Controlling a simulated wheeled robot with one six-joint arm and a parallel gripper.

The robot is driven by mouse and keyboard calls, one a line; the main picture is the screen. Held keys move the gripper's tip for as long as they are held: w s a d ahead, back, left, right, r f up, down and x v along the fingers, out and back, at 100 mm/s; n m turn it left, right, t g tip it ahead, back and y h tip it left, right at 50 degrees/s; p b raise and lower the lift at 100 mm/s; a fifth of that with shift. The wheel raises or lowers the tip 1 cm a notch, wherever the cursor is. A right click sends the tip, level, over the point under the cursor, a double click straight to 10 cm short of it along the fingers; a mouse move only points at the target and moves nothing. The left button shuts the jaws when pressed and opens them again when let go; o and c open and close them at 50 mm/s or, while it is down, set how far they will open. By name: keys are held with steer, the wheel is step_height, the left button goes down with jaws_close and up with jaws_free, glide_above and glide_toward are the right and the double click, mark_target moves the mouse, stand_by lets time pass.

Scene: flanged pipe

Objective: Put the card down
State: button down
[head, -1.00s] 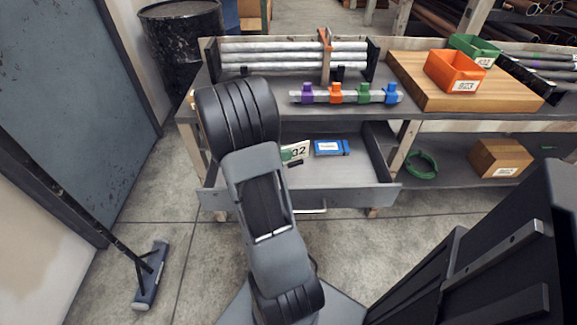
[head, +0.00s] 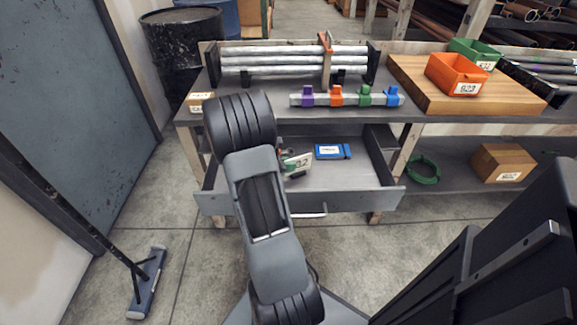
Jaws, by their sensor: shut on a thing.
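The card (head: 299,162), white with dark digits and a green part at its left, shows just right of my arm, tilted, over the left part of the open drawer (head: 355,201). My gripper (head: 296,174) is mostly hidden behind my arm; only a small dark part shows at the card's lower edge. It is shut on the card. I cannot tell whether the card touches the drawer floor. A blue box with a white label (head: 333,151) lies in the drawer, right of the card and apart from it.
The bench above the drawer carries a rack of pipes (head: 290,60), a pipe with coloured clamps (head: 350,100), a wooden board (head: 420,92) and an orange bin (head: 455,75). A small carton (head: 200,102) sits at the bench's left end. The drawer's right side is clear.

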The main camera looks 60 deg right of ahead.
steer(key=shift+f, duration=0.15)
steer(key=c, duration=1.2)
jaws_free()
steer(key=shift+c, duration=0.2)
steer(key=shift+w+a+r, duration=0.1)
steer(key=shift+a+r, duration=0.05)
steer(key=shift+r, duration=0.15)
steer(key=p+v, duration=0.2)
steer(key=v, duration=0.9)
steer(key=shift+a+p, duration=0.3)
steer(key=shift+p, duration=0.1)
steer(key=shift+w, duration=0.15)
steer(key=s+a+r+m+t+y+p, duration=0.2)
steer(key=a+r+m+t+y+p, duration=0.3)
steer(key=a+r+p, duration=0.6)
steer(key=s+a+r+m+t+y+p, duration=0.2)
steer(key=a+r+m+t+y+p, duration=0.3)
steer(key=a+r+p, duration=0.6)
steer(key=a+r+m+y, duration=0.1)
steer(key=a+r, duration=0.3)
steer(key=r, duration=0.5)
steer(key=shift+s+a+r+m+t+y, duration=0.15)
steer(key=shift+s+r+m+t+y, duration=0.15)
steer(key=shift+s+t, duration=0.1)
